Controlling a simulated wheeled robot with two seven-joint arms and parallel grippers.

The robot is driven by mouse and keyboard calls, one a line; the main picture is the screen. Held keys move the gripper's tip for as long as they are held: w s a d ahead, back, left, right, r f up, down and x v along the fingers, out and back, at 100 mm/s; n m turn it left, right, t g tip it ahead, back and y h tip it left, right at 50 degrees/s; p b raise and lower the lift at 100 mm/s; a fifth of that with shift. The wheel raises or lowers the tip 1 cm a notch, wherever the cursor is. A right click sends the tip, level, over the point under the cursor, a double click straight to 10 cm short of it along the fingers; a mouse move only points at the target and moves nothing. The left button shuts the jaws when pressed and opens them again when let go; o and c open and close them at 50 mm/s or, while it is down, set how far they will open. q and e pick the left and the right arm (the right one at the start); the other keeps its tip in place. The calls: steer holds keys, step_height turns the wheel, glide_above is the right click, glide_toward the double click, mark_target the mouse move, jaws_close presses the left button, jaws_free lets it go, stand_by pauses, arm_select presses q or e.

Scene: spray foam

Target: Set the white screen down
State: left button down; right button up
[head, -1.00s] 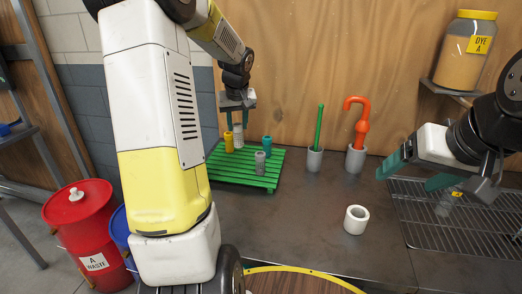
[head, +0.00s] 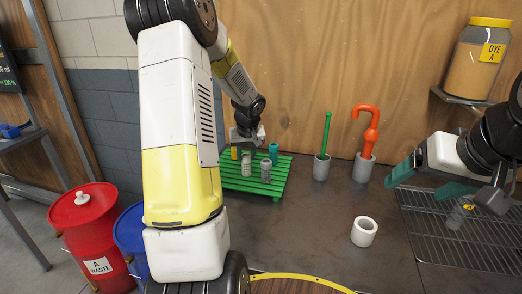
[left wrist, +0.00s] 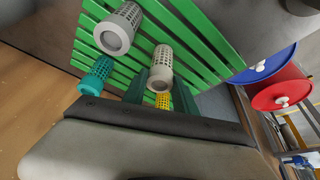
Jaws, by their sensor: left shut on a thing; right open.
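My left gripper (head: 247,147) is shut on the white screen (head: 247,166), a perforated cylinder, at the green slatted rack (head: 237,183). In the left wrist view the white screen (left wrist: 161,66) sits between the dark green fingers (left wrist: 158,86). I cannot tell whether its lower end touches the slats. A grey screen (head: 266,171) stands to its right in the head view, a teal screen (head: 273,153) behind it, and a yellow screen (head: 234,152) behind left, partly hidden. My right gripper (head: 425,180) is open and empty above the wire rack at the right.
A clear container (head: 459,214) is on the wire rack (head: 470,240). Grey holders carry a green stick (head: 326,133) and an orange hooked tool (head: 371,125). A red drum (head: 90,225) and blue drum (head: 131,236) stand left.

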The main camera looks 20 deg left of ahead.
arm_select(q)
steer(key=c, duration=1)
jaws_free()
steer(key=shift+o, duration=0.2)
steer(key=s+d+r+m+t+h, duration=0.1)
steer(key=s+d+r, duration=0.3)
steer(key=s+r, duration=0.4)
steer(key=s+d+r+m, duration=0.1)
steer(key=s+d+r, duration=0.4)
steer(key=r, duration=0.5)
steer(key=s+d+m+h, duration=0.1)
steer(key=s+d+m, duration=0.1)
steer(key=s, duration=0.6)
steer(key=s+d+r+m+t+h, duration=0.1)
steer(key=s+d+m+h, duration=0.1)
steer(key=s+d, duration=0.3)
steer(key=shift+s, duration=1.6)
